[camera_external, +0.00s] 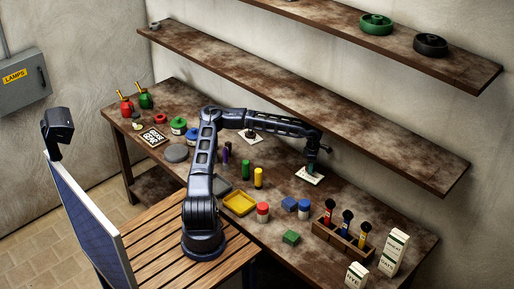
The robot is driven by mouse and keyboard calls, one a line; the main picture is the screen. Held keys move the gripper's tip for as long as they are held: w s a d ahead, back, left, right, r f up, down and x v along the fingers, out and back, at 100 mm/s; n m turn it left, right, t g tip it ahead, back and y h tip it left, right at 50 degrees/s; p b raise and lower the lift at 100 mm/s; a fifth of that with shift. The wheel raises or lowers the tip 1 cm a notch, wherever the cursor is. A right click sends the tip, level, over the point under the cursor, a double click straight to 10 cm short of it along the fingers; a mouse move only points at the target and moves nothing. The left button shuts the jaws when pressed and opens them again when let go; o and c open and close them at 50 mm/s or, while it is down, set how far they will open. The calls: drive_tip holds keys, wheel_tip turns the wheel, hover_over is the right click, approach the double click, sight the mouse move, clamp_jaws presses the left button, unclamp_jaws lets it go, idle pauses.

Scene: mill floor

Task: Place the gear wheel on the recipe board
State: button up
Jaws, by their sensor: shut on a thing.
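My gripper (312,160) points down at the right of the bench, just above a white card (309,176). It is shut on a small dark teal thing (310,168), too small here to tell whether it is a gear wheel. I cannot tell whether this thing touches the card. Another white card (250,138) lies further back, partly behind my arm. A black-and-white lettered board (153,138) lies at the left of the bench. I cannot tell which of these is the recipe board. A green wheel (375,24) and a black wheel (430,44) lie on the upper shelf.
A yellow tray (240,203) lies in front. White cartons (393,252) stand front right. The lower shelf (300,98) overhangs behind my arm.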

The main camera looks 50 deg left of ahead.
drive_tip(key=shift+f, duration=1.65)
drive_tip(key=o, duration=1)
drive_tip(key=shift+f, duration=0.1)
drive_tip(key=shift+r, duration=3.9)
drive_tip(key=shift+d, duration=0.1)
